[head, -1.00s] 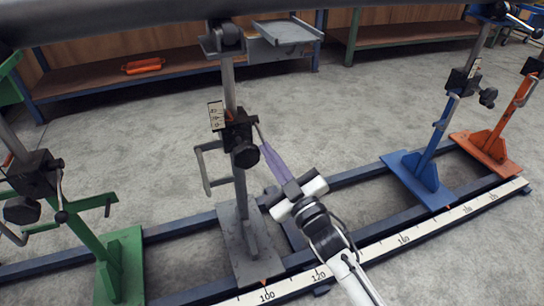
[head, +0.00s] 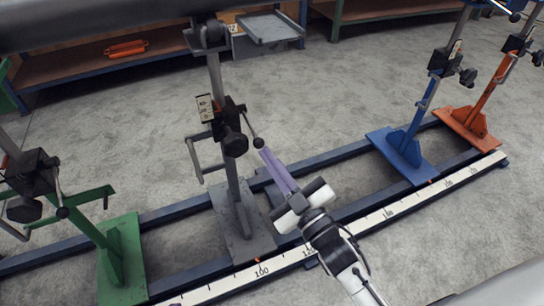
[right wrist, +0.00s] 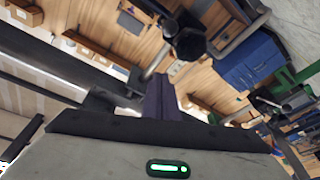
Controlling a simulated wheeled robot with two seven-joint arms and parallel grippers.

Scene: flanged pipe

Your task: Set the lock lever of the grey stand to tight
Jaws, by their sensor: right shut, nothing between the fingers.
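The grey stand (head: 231,180) stands upright on the rail in the head view. Its black clamp collar (head: 228,110) carries a thin lock lever (head: 251,128) that slopes down to the right and ends in a dark ball (head: 259,143). A black hand knob (head: 233,144) is beside it. My right gripper (head: 265,154) has its purple fingers shut and empty, with the tips just below the ball; I cannot tell whether they touch it. In the right wrist view the shut fingers (right wrist: 158,98) point towards a dark knob (right wrist: 188,42). My left gripper is out of view.
A green stand (head: 121,255) is at left; blue (head: 403,150) and orange (head: 477,122) stands are at right. A bent crank handle (head: 196,160) sticks out left of the grey post. A large dark pipe (head: 110,22) crosses the top. A numbered scale (head: 350,223) runs along the front rail.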

